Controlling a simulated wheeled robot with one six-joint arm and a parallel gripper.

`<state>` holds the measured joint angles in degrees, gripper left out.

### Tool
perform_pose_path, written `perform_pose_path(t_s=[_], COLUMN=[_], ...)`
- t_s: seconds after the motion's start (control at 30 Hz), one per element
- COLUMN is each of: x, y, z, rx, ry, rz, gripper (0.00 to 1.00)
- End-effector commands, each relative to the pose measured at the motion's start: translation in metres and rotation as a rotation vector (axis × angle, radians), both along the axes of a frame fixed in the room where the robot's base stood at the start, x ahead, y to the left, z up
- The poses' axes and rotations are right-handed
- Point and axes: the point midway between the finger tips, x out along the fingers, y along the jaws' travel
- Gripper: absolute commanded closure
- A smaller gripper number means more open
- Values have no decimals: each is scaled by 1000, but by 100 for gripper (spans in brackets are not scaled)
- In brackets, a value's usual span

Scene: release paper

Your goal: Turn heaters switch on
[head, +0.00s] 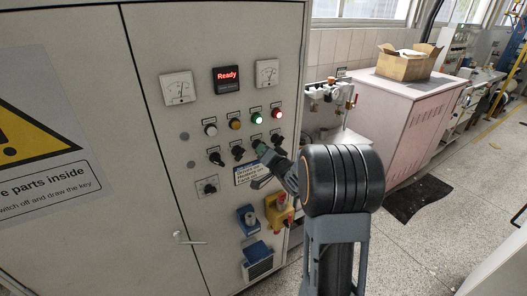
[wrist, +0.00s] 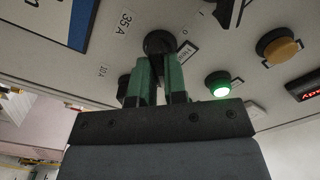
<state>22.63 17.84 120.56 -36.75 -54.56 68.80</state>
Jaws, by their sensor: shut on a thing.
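A row of black rotary knobs sits on the grey control cabinet (head: 150,150), below the indicator lamps. My gripper (head: 262,149) is at the third knob from the left, under the lit green lamp (head: 256,118). In the wrist view, my gripper (wrist: 159,66) has its green-padded fingers shut on that black knob (wrist: 158,41). A small label beside the knob is too blurred to read for certain. Marks "0", "I" and "35 A" show nearby. The fingers hide part of the knob, so its exact angle is unclear.
Neighbouring knobs (head: 238,153) and (head: 277,138) stand close on both sides. Below are a blue socket (head: 247,218) and a yellow-red switch (head: 279,210). The red lamp (head: 277,113) is lit and a display (head: 227,79) reads "Ready". Open floor lies to the right.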

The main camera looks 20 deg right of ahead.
Motion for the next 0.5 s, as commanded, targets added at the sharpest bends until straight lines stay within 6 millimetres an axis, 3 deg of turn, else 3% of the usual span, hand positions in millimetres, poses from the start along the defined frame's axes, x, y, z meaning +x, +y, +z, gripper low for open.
perform_pose_path(t_s=[0.43, 0.47, 0.5], x=[0, 0, 0], y=[0, 0, 0], z=[0, 0, 0], rx=[12, 12, 11], ry=[1, 1, 1], rz=[1, 1, 1], gripper=[100, 85, 81])
